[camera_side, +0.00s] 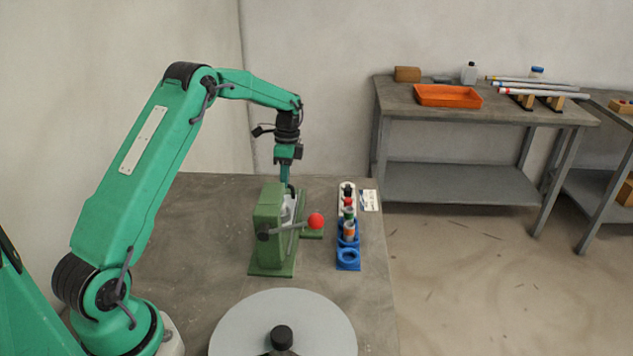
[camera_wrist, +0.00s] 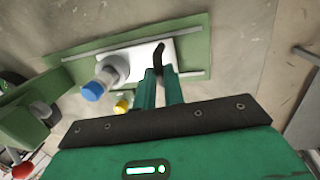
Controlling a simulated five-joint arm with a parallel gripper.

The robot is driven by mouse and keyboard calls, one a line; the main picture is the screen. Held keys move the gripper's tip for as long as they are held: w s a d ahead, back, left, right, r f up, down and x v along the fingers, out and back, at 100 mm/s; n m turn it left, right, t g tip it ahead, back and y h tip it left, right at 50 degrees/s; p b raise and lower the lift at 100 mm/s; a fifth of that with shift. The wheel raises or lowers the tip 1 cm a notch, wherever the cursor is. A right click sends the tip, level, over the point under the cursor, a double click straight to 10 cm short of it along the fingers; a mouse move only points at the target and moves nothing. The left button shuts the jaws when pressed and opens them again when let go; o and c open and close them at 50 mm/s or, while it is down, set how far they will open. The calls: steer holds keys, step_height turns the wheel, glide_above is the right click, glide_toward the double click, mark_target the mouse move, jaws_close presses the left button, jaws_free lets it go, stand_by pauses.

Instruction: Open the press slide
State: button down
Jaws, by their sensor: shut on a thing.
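The green press (camera_side: 268,228) stands on the bench, with a lever ending in a red ball (camera_side: 316,220). In the wrist view its green base (camera_wrist: 190,48) carries two grey rails with the white slide plate (camera_wrist: 142,55) between them. A dark upright handle (camera_wrist: 159,52) stands at the plate's right end. My gripper (camera_wrist: 161,72) is shut on this handle; in the side view my gripper (camera_side: 288,184) is low behind the press, its tips partly hidden. A clear cylinder with a blue cap (camera_wrist: 93,92) stands at the plate's left part.
A blue-and-white rack (camera_side: 348,258) with several coloured pieces stands right of the press. A grey round disc (camera_side: 240,325) with a black knob is in front. A small yellow piece (camera_wrist: 123,106) shows near the press. Bare bench lies left of the press.

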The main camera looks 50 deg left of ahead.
steer(key=shift+w+a+r, duration=0.1)
steer(key=shift+w+a, duration=1.2)
steer(key=shift+w, duration=0.15)
steer(key=c, duration=1.5)
jaws_free()
steer(key=shift+w+a+r, duration=0.1)
steer(key=shift+w+r, duration=0.1)
steer(key=shift+r, duration=1.05)
steer(key=shift+w+a+r, duration=0.1)
steer(key=shift+w+r, duration=0.1)
steer(key=shift+r, duration=1.1)
steer(key=shift+w+a+r, duration=0.1)
steer(key=shift+w+r, duration=0.1)
steer(key=shift+r, duration=1.05)
